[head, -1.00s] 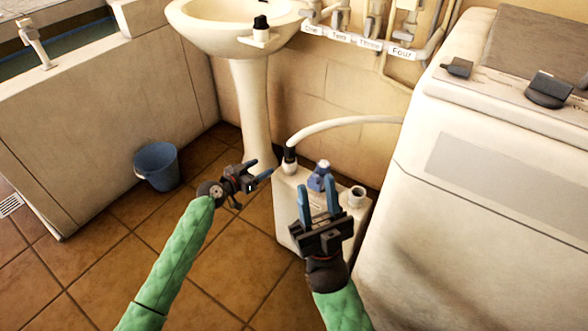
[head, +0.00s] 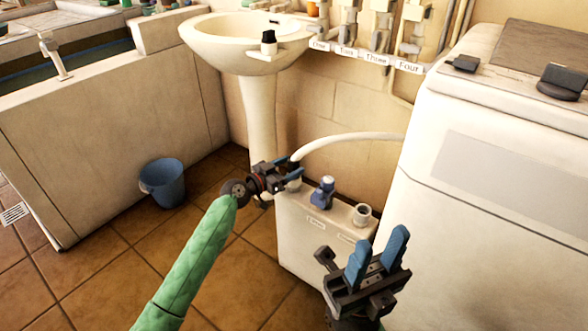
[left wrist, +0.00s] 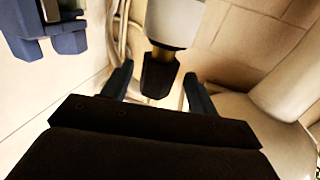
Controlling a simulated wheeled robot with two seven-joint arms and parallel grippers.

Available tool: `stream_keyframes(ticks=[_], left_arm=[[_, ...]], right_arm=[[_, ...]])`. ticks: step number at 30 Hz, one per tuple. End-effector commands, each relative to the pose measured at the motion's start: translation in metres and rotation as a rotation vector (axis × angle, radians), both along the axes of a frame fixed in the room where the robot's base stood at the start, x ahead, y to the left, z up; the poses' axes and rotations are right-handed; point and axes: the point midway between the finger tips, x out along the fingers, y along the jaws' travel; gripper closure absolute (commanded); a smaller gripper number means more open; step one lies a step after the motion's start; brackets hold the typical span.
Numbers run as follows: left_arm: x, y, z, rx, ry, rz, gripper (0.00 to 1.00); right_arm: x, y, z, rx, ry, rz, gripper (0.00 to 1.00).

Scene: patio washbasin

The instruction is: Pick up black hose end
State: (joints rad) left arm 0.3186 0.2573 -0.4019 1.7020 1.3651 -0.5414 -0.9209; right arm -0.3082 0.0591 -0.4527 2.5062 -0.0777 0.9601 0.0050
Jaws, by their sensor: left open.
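The black hose end (left wrist: 159,75) hangs from the white hose with a brass collar in the left wrist view. It sits between the two spread fingers of my left gripper (left wrist: 158,88), with gaps on both sides. In the head view my left gripper (head: 290,172) is at the end of the white hose (head: 350,138), by the white tank's left opening, and hides the hose end. My right gripper (head: 378,248) is open and empty, in front of the tank's right side.
The white tank (head: 305,245) has a blue-topped fitting (head: 324,190) and an open neck (head: 362,213). A white machine (head: 490,220) stands close on the right. The washbasin pedestal (head: 260,115) is behind. A blue bucket (head: 163,182) stands on the floor to the left.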

Motion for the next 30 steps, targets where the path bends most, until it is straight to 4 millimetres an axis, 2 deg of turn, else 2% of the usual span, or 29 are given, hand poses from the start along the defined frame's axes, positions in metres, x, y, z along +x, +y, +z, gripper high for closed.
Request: stream_keyframes(ticks=[6, 14, 17, 22, 23, 30], left_arm=[[0.016, -0.024, 0.002, -0.001, 0.0, 0.0, 0.41], [0.019, -0.028, 0.001, 0.0, 0.0, 0.001, 0.41], [0.019, -0.028, 0.001, 0.0, 0.0, 0.001, 0.57], [0.019, -0.028, 0.001, 0.0, 0.0, 0.0, 0.9], [0.019, -0.028, 0.001, 0.0, 0.0, 0.0, 0.93], [0.019, -0.028, 0.003, 0.0, 0.0, 0.0, 0.93]], right_arm=[[0.0, 0.0, -0.001, -0.001, 0.0, 0.0, 0.64], [0.0, 0.0, 0.0, -0.001, -0.002, 0.001, 0.64], [0.0, 0.0, 0.0, -0.001, -0.002, 0.002, 0.64], [0.0, 0.0, 0.0, -0.001, -0.002, 0.002, 0.64], [0.0, 0.0, 0.0, -0.002, -0.001, 0.002, 0.64], [0.0, 0.0, 0.0, 0.0, 0.0, 0.001, 0.64]])
